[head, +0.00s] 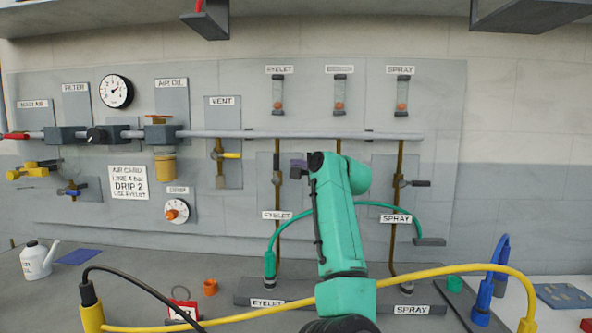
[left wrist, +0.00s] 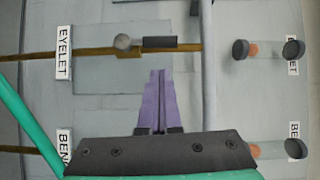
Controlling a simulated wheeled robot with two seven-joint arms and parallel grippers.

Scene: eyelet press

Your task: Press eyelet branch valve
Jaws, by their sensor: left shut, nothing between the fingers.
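The eyelet branch valve (head: 277,179) sits on the vertical brass pipe above the EYELET label (head: 277,215). In the left wrist view its round hub and dark handle (left wrist: 159,42) show, with the handle in line with the pipe. My left gripper (head: 297,164) has purple fingers and is just to the right of this valve in the head view. In the left wrist view the fingers (left wrist: 160,75) are shut and empty, their tips a little below the handle and seemingly apart from it. My right gripper is in neither view.
The spray valve (head: 400,183) has its handle pointing sideways. My green arm hides the middle branch in the head view. A green hose (head: 283,232) arches behind my arm. A yellow hose (head: 440,270) crosses in front, above the bench. Sight tubes (head: 278,95) hang above.

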